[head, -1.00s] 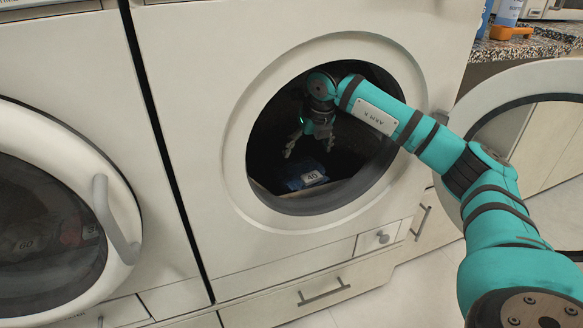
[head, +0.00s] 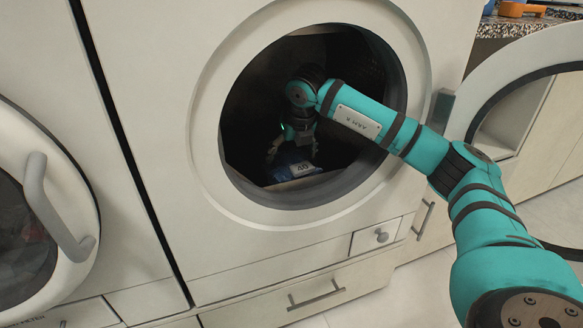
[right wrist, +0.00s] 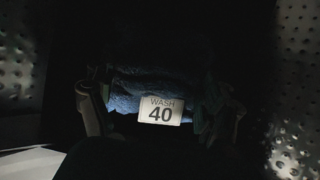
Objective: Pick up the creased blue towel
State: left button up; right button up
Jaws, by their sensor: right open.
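The blue towel (head: 288,165) lies low inside the dark drum of the open machine, and a white "WASH 40" tag sits on it. It also shows in the right wrist view (right wrist: 150,82), creased and dimly lit, with the tag (right wrist: 161,110) at its near edge. My right gripper (head: 292,158) is inside the drum just above the towel. It is open, with one finger on each side of the towel and tag in the right wrist view (right wrist: 160,118). Whether the fingers touch the cloth is too dark to tell. My left gripper is not in view.
The round drum opening (head: 232,180) surrounds my right arm. The machine's open door (head: 490,100) stands at the right, close to my arm. Another machine with a closed round door (head: 60,215) is at the left. Perforated drum walls (right wrist: 295,130) flank the gripper.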

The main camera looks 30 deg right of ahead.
jog(key=c, duration=1.3)
jog(key=shift+c, duration=0.3)
jog(key=shift+r, duration=0.15)
